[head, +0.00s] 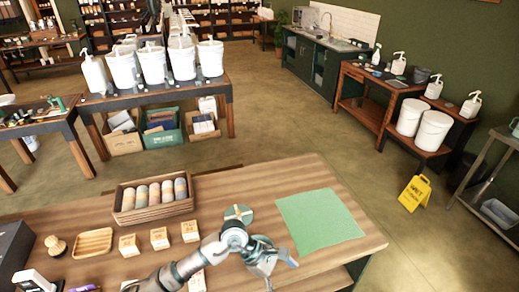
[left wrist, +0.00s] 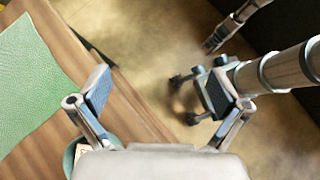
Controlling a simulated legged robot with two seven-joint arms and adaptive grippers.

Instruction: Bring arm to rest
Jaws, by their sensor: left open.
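My left arm comes in low in the head view and bends over the front of the wooden counter (head: 345,220). My left gripper (head: 280,270) is above the counter's front right part, in front of a green mat (head: 320,222). In the left wrist view the left gripper (left wrist: 155,90) has its two fingers spread wide, with nothing between them. The green mat (left wrist: 30,85) and the counter edge (left wrist: 135,105) lie to the left there, with floor to the right. Grey arm links, probably mine, enter at the right of that view. I cannot make out a right gripper.
On the counter, a crate of rolled items (head: 127,199), a wooden tray (head: 92,243), small boxes (head: 160,238) and a round green piece (head: 238,213) stand near my arm. Behind, a table holds white buckets (head: 122,68). A yellow wet-floor sign (head: 413,193) stands right.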

